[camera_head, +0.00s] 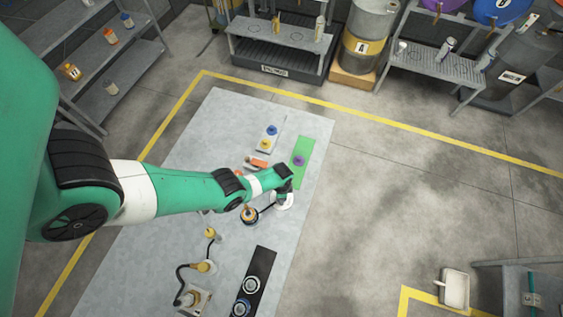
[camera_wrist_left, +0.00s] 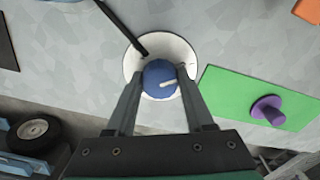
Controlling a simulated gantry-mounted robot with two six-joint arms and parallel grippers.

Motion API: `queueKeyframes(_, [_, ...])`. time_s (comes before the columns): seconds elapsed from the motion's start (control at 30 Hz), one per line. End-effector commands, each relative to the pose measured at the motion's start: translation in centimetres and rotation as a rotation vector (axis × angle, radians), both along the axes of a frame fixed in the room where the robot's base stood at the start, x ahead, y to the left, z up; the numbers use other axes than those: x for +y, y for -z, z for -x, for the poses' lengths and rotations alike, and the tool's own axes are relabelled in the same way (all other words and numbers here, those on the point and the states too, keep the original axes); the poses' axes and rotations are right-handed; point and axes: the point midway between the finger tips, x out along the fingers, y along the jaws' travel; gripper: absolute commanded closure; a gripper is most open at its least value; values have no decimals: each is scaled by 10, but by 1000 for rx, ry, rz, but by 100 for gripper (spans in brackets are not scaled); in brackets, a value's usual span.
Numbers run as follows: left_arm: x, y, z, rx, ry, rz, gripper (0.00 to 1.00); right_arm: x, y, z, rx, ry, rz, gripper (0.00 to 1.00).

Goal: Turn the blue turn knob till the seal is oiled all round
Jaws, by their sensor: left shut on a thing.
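The blue turn knob (camera_wrist_left: 159,78) is in the left wrist view, in the middle of a round white base (camera_wrist_left: 138,63). It bears a short pale pointer mark toward the lower right. My left gripper (camera_wrist_left: 160,88) is shut on the knob, with one finger on each side. In the head view my left gripper (camera_head: 283,190) is over the white base (camera_head: 287,203) and hides the knob. A black rod (camera_wrist_left: 124,25) runs from the base toward a dark round part (camera_head: 249,216) with an orange top. I cannot make out the seal or its oil. My right gripper is not in view.
A green plate (camera_head: 305,148) with a purple peg (camera_head: 299,160) lies close to the base. An orange block (camera_head: 258,163) and a pale plate with blue and yellow knobs (camera_head: 271,130) lie behind. A black plate (camera_head: 265,262) with rings is in front. The table's right side is clear.

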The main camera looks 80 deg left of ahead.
Motion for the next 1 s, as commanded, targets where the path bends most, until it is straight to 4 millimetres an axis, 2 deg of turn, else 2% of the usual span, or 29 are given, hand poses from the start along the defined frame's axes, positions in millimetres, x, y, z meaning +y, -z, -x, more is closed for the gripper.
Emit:
queueKeyframes(0.3, [0, 1, 0, 0, 105, -1, 100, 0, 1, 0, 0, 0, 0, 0])
queueKeyframes(0.77, [0, 1, 1, 0, 120, -1, 100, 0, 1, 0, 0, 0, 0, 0])
queueKeyframes(0.8, [0, 1, 1, 0, 121, -1, 43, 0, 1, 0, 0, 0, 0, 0])
queueKeyframes(0.93, [0, 1, 1, 0, 120, -1, 20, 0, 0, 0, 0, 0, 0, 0])
queueKeyframes(1.0, [0, 1, 0, 0, 119, -1, 17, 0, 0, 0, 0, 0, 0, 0])
